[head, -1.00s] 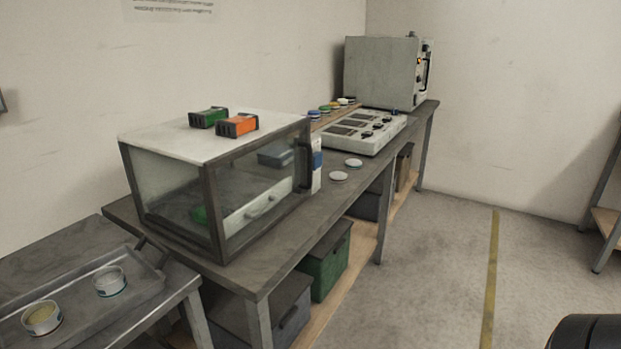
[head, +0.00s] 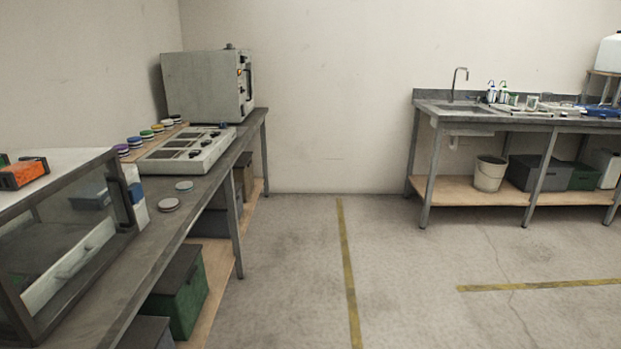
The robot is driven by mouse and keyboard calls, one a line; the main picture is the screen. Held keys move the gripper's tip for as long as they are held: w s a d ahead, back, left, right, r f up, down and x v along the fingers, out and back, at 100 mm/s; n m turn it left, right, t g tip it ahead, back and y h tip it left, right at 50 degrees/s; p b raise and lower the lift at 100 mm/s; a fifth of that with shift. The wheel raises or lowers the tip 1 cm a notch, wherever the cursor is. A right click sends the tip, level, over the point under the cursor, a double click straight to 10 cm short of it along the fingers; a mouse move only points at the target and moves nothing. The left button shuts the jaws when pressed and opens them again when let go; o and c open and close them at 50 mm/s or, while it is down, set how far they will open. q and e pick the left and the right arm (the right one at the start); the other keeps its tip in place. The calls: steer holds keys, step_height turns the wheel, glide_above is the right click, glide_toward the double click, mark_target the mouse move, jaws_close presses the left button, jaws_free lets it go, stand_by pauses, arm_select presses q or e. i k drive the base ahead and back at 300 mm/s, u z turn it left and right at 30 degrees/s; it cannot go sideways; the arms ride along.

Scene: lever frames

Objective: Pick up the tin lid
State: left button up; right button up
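Two small round flat discs that look like tin lids lie on the dark bench at the left in the head view. The nearer lid (head: 169,204) is pale and greyish. The farther lid (head: 184,185) has a bluish tint. I cannot tell which of them the task means. Several round tins or lids in different colours, such as a purple one (head: 122,150), stand in a row on a wooden strip farther back. Neither of my grippers is in view.
A glass-fronted case (head: 92,235) stands on the bench at the left, with an orange block (head: 24,173) on top. A panel with dark plates (head: 188,150) and a grey oven-like box (head: 205,87) are behind the lids. A sink bench (head: 470,112) stands right. The floor between is clear.

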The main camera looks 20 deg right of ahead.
mark_target(184, 186)
steer(key=z, duration=0.75)
steer(key=i, duration=3.35)
steer(key=u, duration=1.5)
